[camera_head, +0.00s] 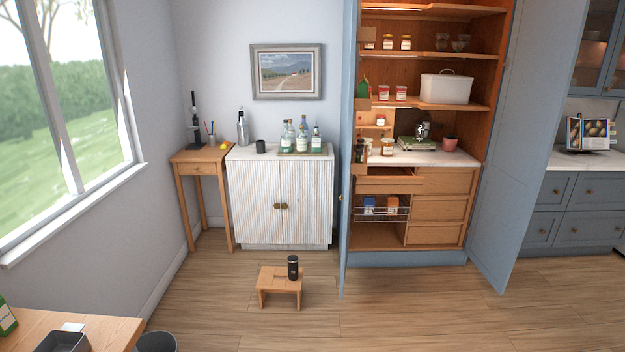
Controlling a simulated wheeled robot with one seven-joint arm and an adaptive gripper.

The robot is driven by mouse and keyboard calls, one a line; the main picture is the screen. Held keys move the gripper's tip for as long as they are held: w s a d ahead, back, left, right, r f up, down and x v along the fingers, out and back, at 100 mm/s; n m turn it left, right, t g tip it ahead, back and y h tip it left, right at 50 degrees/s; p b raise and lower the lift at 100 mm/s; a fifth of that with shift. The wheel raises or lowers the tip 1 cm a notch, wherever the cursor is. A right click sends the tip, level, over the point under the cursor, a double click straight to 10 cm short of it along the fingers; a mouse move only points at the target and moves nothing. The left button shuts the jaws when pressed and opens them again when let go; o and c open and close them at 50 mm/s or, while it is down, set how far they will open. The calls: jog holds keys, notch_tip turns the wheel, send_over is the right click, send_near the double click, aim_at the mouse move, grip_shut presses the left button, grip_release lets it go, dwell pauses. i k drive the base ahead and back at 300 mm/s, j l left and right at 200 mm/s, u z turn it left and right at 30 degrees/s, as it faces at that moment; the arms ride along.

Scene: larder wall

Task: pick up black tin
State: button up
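A dark cylinder (293,268), tall and black with a lighter band, stands upright on a small wooden stool (270,285) on the floor. A shorter black cylinder (260,147), like a tin or cup, stands on top of the white fluted cabinet (253,205), left of a group of bottles. I cannot tell from this view which of the two is the black tin. My gripper is not in view.
An open blue larder (405,259) stands at right, its door (348,170) reaching forward. A wooden side table (199,156) stands left of the cabinet. A wooden table (110,328) and dark bin (156,342) are at lower left. The floor around the stool is clear.

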aim_at(292, 260)
jog(key=i, duration=2.15)
jog(key=i+u, duration=0.15)
jog(key=i, duration=0.3)
jog(key=i+l+u, duration=0.2)
jog(key=i, duration=0.2)
jog(key=i+l+u, duration=0.15)
jog(key=i, duration=0.25)
jog(key=i+l+u, duration=0.2)
jog(key=i, duration=0.25)
